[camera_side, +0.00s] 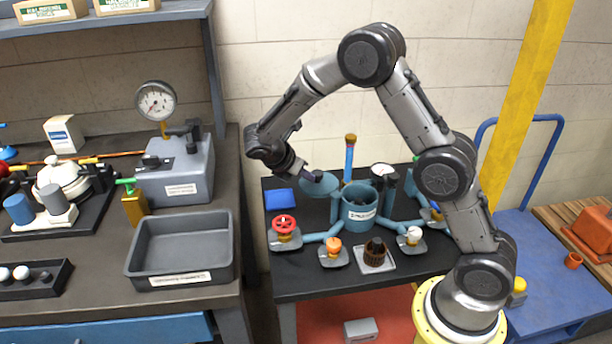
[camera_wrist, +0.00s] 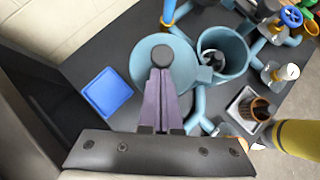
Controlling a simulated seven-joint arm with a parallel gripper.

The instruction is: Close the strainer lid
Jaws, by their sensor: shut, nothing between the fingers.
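The strainer body (camera_side: 358,211) is a teal open-topped pot with a label, upright on the black table. Its round teal lid (camera_side: 321,188) stands open on the pot's left side. In the wrist view the lid (camera_wrist: 144,69) is beside the open pot (camera_wrist: 226,74), joined near its rim. My gripper (camera_side: 313,176) is shut and empty, with its fingertips over the lid. In the wrist view the gripper (camera_wrist: 161,72) covers the lid's middle. A dark round piece shows at the fingertips; I cannot tell whether it touches them or the lid.
A blue square (camera_side: 280,199) lies left of the lid. A red-handled valve (camera_side: 284,227), an orange-topped valve (camera_side: 333,250) and a brown part on a plate (camera_side: 376,254) stand in front. A thin post (camera_side: 349,160) rises behind the pot. A grey tray (camera_side: 181,255) sits on the left bench.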

